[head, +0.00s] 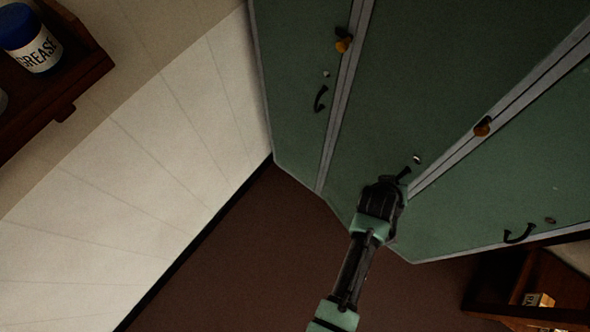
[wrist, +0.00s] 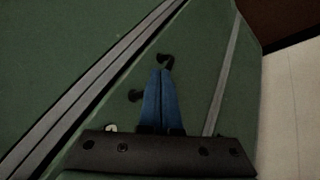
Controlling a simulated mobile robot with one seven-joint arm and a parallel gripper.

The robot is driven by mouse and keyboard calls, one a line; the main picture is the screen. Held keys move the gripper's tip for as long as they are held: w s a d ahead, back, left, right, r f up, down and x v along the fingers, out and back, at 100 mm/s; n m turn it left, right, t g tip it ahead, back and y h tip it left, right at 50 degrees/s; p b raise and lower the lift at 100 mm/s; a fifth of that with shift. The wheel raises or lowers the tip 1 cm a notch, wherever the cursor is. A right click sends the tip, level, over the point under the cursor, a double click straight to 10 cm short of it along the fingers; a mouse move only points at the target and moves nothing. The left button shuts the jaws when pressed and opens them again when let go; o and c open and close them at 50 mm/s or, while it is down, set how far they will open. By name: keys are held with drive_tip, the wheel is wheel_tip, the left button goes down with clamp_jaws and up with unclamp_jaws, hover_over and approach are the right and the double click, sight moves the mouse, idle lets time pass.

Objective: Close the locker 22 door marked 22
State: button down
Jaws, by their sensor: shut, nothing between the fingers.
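A green locker bank with grey frames fills the upper right of the head view. No number 22 is legible on any door. My gripper (head: 388,184) is at the lower part of the middle green door (head: 405,95), over its dark handle (head: 404,173). In the wrist view, my gripper's blue fingers (wrist: 162,72) are together and empty. The two ends of the black handle (wrist: 166,61) show on either side of them, and its middle is hidden behind them. I cannot tell whether the fingers touch it, or whether this door stands ajar.
A left door (head: 298,75) and a right door (head: 535,170) flank the middle one, with orange-brown knobs (head: 343,42) along the frames. A shelf with a grease tin (head: 32,40) is at upper left. A wooden shelf (head: 515,290) is at lower right. Brown floor (head: 240,260) is clear.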

sight(412, 178)
drive_tip(key=w+d, duration=0.1)
drive_tip(key=d+b, duration=0.1)
drive_tip(key=d, duration=0.1)
drive_tip(key=w+d+b, duration=0.1)
drive_tip(key=d, duration=0.1)
drive_tip(key=shift+w+d+f, duration=0.15)
drive_tip(key=shift+w, duration=0.15)
drive_tip(key=shift+w+d+b, duration=0.4)
drive_tip(key=shift+w+d, duration=0.15)
drive_tip(key=shift+d, duration=0.3)
